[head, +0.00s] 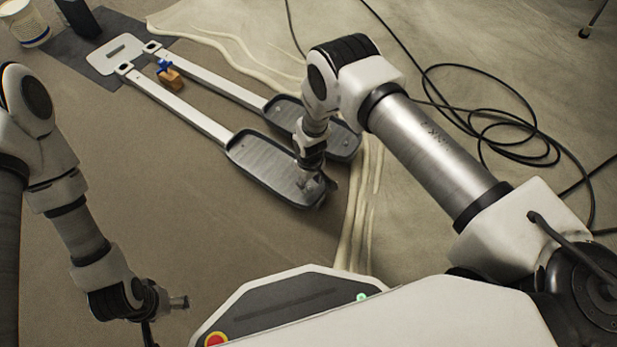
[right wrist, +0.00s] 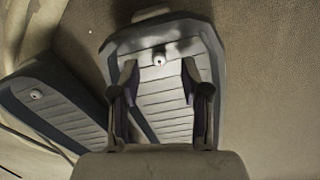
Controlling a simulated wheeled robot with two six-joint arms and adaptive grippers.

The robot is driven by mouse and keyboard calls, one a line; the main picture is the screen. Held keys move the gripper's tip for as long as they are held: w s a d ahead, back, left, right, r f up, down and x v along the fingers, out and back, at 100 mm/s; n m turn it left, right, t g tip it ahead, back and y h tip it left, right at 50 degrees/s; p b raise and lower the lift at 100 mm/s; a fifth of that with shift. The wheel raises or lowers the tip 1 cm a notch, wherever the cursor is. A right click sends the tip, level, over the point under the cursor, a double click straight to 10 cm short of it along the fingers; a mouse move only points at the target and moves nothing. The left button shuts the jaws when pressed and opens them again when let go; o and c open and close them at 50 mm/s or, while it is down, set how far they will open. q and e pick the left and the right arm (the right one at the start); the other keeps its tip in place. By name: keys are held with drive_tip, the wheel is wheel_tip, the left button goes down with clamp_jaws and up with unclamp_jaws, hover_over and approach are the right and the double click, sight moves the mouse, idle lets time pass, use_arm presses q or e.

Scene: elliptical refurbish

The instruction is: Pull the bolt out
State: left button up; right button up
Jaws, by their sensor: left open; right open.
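The elliptical's near foot pedal (head: 265,165) is a dark ribbed tray on a white bar, lying on the floor. My right gripper (head: 317,187) is over the pedal's near end and hides the bolt in the head view. Its two fingers (right wrist: 159,75) are open, with the bolt between and just beyond their tips; contact cannot be told. A similar bolt (right wrist: 36,94) shows on the other pedal (right wrist: 55,105). My left gripper (head: 168,318) is open and empty, away from the pedals.
A white crosspiece (head: 118,52) joins the bars on a dark mat (head: 75,45). A blue and orange tool (head: 168,73) lies between the bars. A tub (head: 25,25) and a dark box (head: 78,18) stand top left. Black cables (head: 500,120) coil at right. Floor at left is clear.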

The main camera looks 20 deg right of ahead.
sight(310, 188)
drive_tip(key=shift+f, duration=0.95)
use_arm(q)
drive_tip(key=shift+f, duration=0.5)
use_arm(e)
drive_tip(key=shift+r, duration=0.1)
clamp_jaws()
use_arm(q)
drive_tip(key=shift+r, duration=0.2)
use_arm(e)
drive_tip(key=shift+r, duration=0.15)
use_arm(q)
drive_tip(key=shift+r+p, duration=1.1)
drive_tip(key=shift+p, duration=0.05)
use_arm(e)
drive_tip(key=shift+r, duration=1.35)
use_arm(q)
drive_tip(key=shift+r+p, duration=1.7)
drive_tip(key=shift+r, duration=0.05)
use_arm(e)
drive_tip(key=shift+r, duration=2)
